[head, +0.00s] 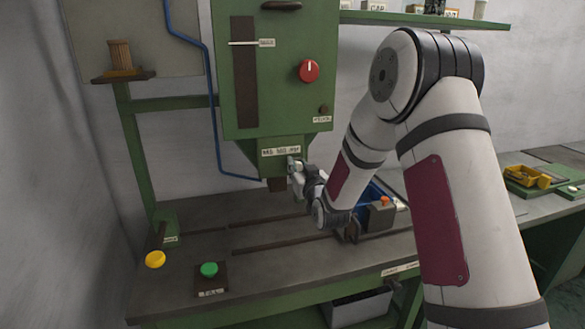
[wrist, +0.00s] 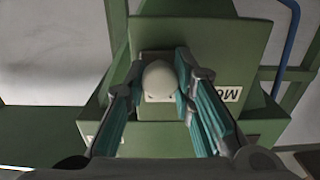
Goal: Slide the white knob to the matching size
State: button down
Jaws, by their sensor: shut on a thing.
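The white knob (wrist: 159,80) shows in the wrist view as a pale rounded end on the green machine. My gripper (wrist: 160,88) has its teal-padded fingers on both sides of it and is shut on it. In the head view my gripper (head: 297,172) is at the lower front of the green machine head (head: 283,90), just below a white label (head: 281,151) with dark lettering. The knob is hidden behind my gripper there. A label (wrist: 231,93) beside the knob is partly covered by a finger in the wrist view.
The machine face carries a red dial (head: 309,71) and a dark vertical slot (head: 245,95). Yellow (head: 155,259) and green (head: 209,269) buttons are at the front left. The bench top between is mostly clear.

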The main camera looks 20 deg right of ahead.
jog(key=shift+d, duration=0.3)
jog(key=c, duration=1.4)
grip_release()
jog(key=shift+d, duration=0.1)
jog(key=shift+o, duration=0.2)
jog(key=shift+s, duration=0.15)
jog(key=shift+s, duration=0.3)
jog(key=s, duration=1.1)
